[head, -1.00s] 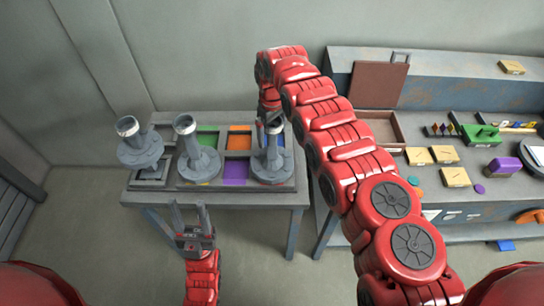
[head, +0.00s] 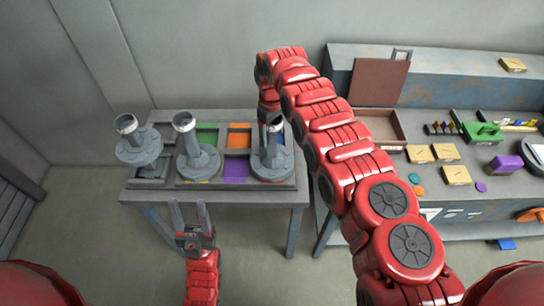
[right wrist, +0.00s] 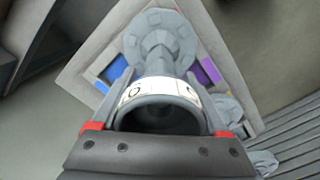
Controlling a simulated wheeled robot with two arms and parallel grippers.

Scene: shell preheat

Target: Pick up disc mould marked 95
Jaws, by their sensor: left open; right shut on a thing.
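Three grey disc moulds with upright necks stand in a row at the table: a left one (head: 138,147), a middle one (head: 197,160) and a right one (head: 272,161). My right gripper (head: 270,113) is shut on the neck of the right mould. In the right wrist view this mould (right wrist: 160,45) sits upright between the fingers, its white-banded rim facing the camera. The band's marking is only partly visible, so I cannot read the number. Whether its base touches the tray I cannot tell. My left gripper (head: 189,206) is open and empty in front of the table.
The tray (head: 238,186) under the moulds has coloured squares, including green (head: 207,134), orange (head: 239,137) and purple (head: 235,172). A bench on the right holds an open brown box (head: 385,128), wooden blocks (head: 446,152) and a purple block (head: 506,164).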

